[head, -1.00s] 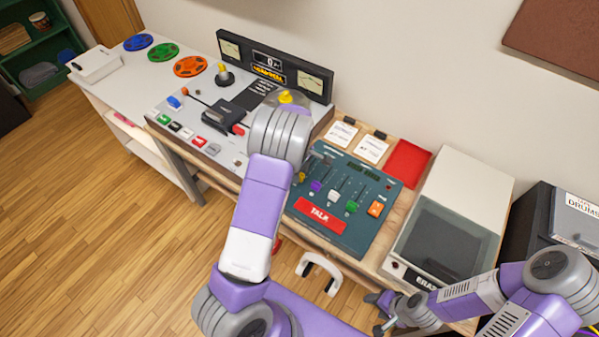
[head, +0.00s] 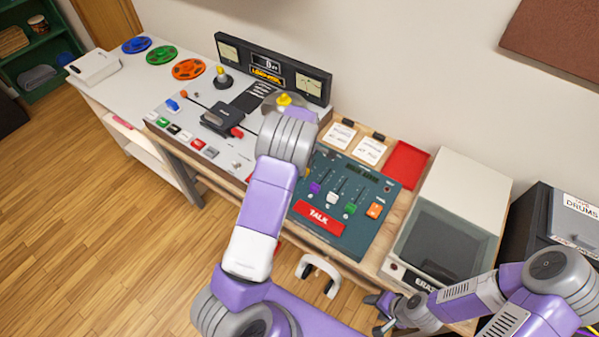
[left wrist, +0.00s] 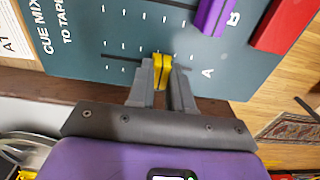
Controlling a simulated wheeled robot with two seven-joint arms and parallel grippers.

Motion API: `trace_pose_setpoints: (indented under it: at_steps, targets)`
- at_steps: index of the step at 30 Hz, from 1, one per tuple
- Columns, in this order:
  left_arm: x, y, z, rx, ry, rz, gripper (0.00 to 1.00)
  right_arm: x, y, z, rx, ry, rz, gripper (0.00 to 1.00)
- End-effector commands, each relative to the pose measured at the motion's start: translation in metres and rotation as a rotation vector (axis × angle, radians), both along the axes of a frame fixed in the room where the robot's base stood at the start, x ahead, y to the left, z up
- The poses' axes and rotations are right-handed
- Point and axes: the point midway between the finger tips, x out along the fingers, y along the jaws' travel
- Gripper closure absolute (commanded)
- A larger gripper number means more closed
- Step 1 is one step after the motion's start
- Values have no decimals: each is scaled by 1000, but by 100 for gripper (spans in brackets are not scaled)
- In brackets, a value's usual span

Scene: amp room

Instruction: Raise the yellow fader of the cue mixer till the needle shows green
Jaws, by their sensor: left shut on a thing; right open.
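The cue mixer (head: 338,238) is a teal panel with coloured faders and a red TALK button (head: 318,218). In the left wrist view its panel (left wrist: 85,28) carries the yellow fader (left wrist: 162,72), nearer the A-label end of its slot. My left gripper (left wrist: 163,78) is shut on this fader; my left arm hides both in the head view. A left needle meter (head: 229,51) and a right needle meter (head: 309,85) sit on the black bridge; their needles are too small to read. My right gripper (head: 378,312) is open and empty, low and right of the mixer.
A grey tape console (head: 190,112) with knobs and buttons stands left of the mixer. Paper cards (head: 369,150) and a red sheet (head: 405,165) lie behind it. A beige box with a dark window (head: 440,240) stands to the right. White headphones (head: 318,270) hang in front.

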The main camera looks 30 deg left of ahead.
Motion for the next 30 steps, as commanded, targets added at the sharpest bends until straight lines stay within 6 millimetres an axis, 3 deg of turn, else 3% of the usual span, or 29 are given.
trace_pose_setpoints:
  at_steps: [6, 15, 16, 20, 30]
  targets:
    - [15, -1, 0, 1, -3, 0, 100, 0, 0, 1, 0, 0, 0, 43]
    - [16, -1, 0, 1, -3, 0, 100, 0, 0, 1, 0, 0, 0, 43]
    - [16, -1, 0, 1, -3, 0, 76, 0, 0, 1, 0, 0, 0, 43]
    - [16, -1, 0, 1, -2, 0, 56, 0, 0, 1, 0, 0, 0, 43]
    - [15, -1, 4, 0, -2, 0, 55, 0, 0, 2, 0, 0, 0, 43]
